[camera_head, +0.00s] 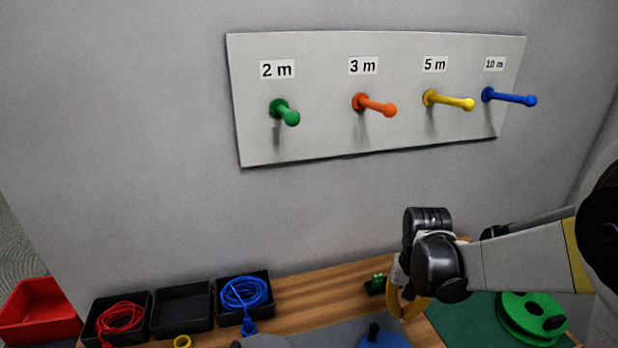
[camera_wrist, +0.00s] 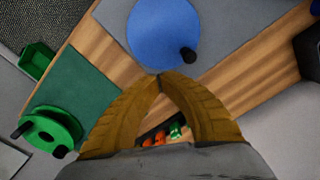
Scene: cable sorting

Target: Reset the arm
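My gripper (camera_head: 406,308) hangs over the wooden bench at the lower right of the head view, fingers pointing down. In the wrist view its two yellow-brown fingers (camera_wrist: 162,78) meet at the tips, with nothing visible held between them. A blue disc with a black knob (camera_wrist: 160,35) lies on a grey mat just beyond the fingertips; it also shows partly in the head view (camera_head: 383,341). Small orange and green pieces (camera_wrist: 162,135) show through the gap between the fingers.
A wall board (camera_head: 320,140) carries green, orange, yellow and blue pegs, labelled 2 m to 10 m. Black bins hold red cable (camera_head: 120,316) and blue cable (camera_head: 243,293); the one between looks empty. A red bin (camera_head: 40,310) stands left, a green reel (camera_head: 530,317) right.

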